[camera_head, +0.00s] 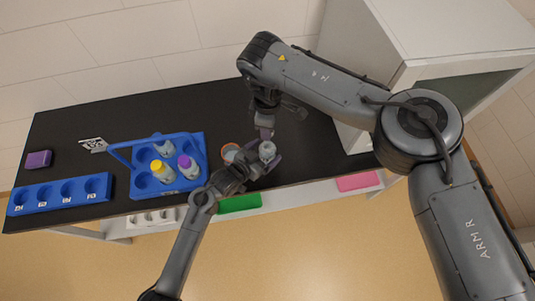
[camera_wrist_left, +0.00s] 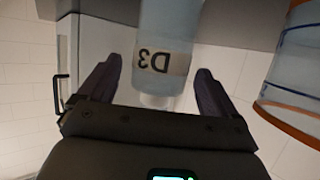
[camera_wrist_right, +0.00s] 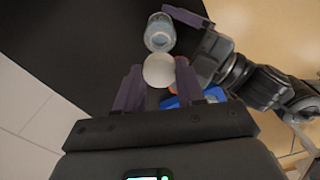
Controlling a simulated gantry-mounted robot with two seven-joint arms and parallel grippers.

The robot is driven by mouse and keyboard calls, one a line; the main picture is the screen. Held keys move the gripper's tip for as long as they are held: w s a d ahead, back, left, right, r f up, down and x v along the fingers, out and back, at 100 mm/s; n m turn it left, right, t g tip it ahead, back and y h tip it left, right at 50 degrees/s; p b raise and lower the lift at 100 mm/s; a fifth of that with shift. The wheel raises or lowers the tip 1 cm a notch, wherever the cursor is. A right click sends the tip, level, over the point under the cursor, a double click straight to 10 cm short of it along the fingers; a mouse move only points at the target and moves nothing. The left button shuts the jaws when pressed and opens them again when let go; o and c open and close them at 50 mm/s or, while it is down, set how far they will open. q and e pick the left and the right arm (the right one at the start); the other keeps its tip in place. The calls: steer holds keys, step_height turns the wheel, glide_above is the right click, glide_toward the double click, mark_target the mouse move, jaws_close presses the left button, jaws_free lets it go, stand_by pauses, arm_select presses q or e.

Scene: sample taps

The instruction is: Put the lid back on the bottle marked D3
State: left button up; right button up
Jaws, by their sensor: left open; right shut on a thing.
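The bottle marked D3 (camera_wrist_left: 165,55) stands between the fingers of my left gripper (camera_wrist_left: 153,90), its label upside down in the left wrist view. That gripper is open, with a gap on each side of the bottle. In the head view the bottle (camera_head: 267,149) is near the table's front edge. My right gripper (camera_wrist_right: 158,82) is shut on a round white lid (camera_wrist_right: 158,70). In the right wrist view the open-topped bottle (camera_wrist_right: 160,32) is just beyond the lid, apart from it. In the head view my right gripper (camera_head: 265,132) is above and behind the bottle; its lid is hidden there.
An orange-rimmed clear vessel (camera_head: 230,152) stands close left of the bottle. A blue carrier (camera_head: 140,192) holds several bottles, with yellow and purple caps. A blue holed rack (camera_head: 60,194) and purple block (camera_head: 39,159) are far left. A white cabinet (camera_head: 360,60) stands right.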

arm_select(q)
steer(key=shift+x, duration=0.85)
steer(key=c, duration=1.5)
arm_select(e)
glide_above(267, 144)
steer(key=shift+d+f, duration=0.1)
steer(key=shift+f, duration=2.35)
steer(key=shift+f, duration=0.15)
steer(key=shift+f, duration=0.75)
steer(key=shift+f, duration=0.55)
